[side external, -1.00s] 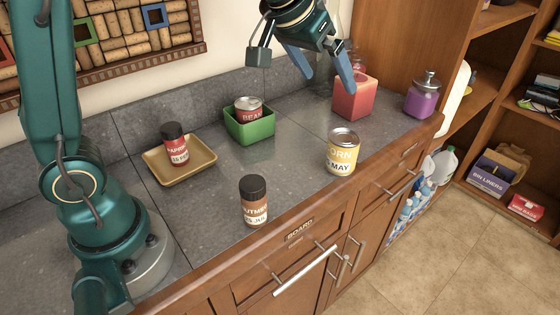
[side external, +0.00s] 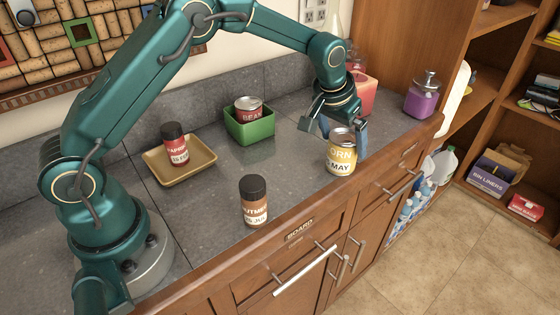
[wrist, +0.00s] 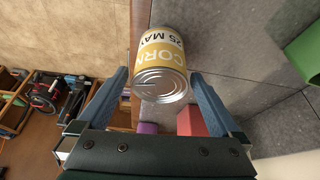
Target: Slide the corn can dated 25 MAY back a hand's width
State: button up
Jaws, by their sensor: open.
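The corn can (side external: 341,158) stands upright near the counter's front edge, with a yellow and white label. In the wrist view the can (wrist: 162,62) reads CORN and 25 MAY. My gripper (side external: 346,142) is open, low behind the can in the side view, its blue fingers partly hidden. In the wrist view my gripper (wrist: 160,73) has one finger on each side of the can, with a gap showing on both sides. I cannot tell how deep the can sits between the fingers.
A green bin (side external: 250,131) holds a bean can (side external: 248,108). A tan tray (side external: 203,168) holds a paprika jar (side external: 174,144). A nutmeg jar (side external: 254,203) stands front left.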

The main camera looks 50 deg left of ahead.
aim_at(316, 141)
jog(key=shift+x, duration=2.55)
jog(key=c, duration=1.5)
jog(key=shift+s+a, duration=0.1)
jog(key=shift+a, duration=4.85)
jog(key=o, duration=1.5)
